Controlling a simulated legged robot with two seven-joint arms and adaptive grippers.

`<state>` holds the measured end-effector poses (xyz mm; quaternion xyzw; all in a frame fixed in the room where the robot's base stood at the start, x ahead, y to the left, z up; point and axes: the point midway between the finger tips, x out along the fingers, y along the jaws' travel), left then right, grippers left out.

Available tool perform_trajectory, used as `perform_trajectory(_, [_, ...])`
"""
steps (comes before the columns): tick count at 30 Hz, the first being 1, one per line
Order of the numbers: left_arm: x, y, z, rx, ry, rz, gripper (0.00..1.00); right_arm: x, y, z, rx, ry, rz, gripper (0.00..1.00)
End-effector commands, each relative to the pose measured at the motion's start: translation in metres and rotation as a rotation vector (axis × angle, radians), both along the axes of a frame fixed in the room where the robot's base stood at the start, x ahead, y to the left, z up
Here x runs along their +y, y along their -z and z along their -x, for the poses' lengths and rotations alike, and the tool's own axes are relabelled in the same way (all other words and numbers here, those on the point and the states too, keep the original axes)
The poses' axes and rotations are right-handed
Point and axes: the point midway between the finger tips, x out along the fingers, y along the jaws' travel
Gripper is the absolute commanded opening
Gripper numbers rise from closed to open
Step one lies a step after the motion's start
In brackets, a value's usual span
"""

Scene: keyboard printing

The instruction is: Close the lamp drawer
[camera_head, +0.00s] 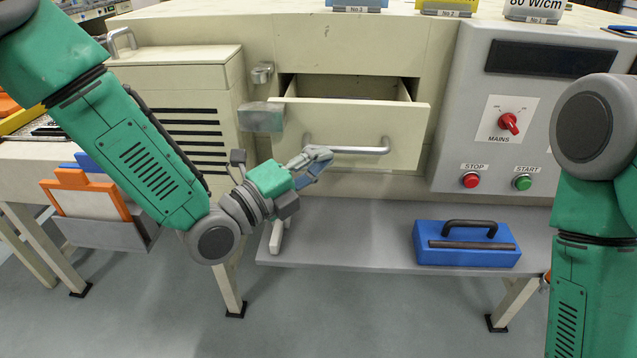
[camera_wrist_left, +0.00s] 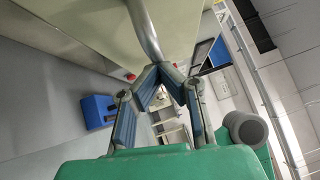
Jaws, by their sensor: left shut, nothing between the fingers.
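The lamp drawer (camera_head: 355,118) is a cream drawer in the machine front and stands partly open, its interior showing behind the front panel. Its grey bar handle (camera_head: 362,150) runs across the front. My left gripper (camera_head: 318,155) is at the left end of the handle, with its fingers shut and nothing between them. In the left wrist view, the fingertips (camera_wrist_left: 166,68) meet at the handle bar (camera_wrist_left: 146,30), beside the cream drawer front (camera_wrist_left: 85,22). Whether they press on the handle I cannot tell. My right arm shows at the right edge, but its gripper is out of view.
A metal block (camera_head: 262,117) sits beside the drawer's left edge. A grey control panel (camera_head: 520,120) with a red switch and buttons stands to the right. A blue case (camera_head: 467,258) lies on the lower shelf (camera_head: 345,215). The space in front of the drawer's right half is free.

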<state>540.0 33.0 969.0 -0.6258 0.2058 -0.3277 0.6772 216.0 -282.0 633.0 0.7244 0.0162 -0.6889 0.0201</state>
Motion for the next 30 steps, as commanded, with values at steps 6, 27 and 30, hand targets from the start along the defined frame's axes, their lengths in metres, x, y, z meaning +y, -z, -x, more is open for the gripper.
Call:
perform_trajectory(6, [0.000,0.002,-0.052,-0.006,-0.002,-0.003,0.00,0.000,0.017,0.000,0.000,0.000,0.000,0.40])
perform_trajectory(27, [0.001,-0.001,-0.122,-0.001,-0.004,0.000,0.00,0.000,0.037,0.000,0.000,0.000,0.000,0.40])
perform_trajectory(30, [0.002,-0.001,-0.123,-0.001,-0.006,0.001,0.00,0.000,0.037,0.000,0.000,0.000,0.000,0.40])
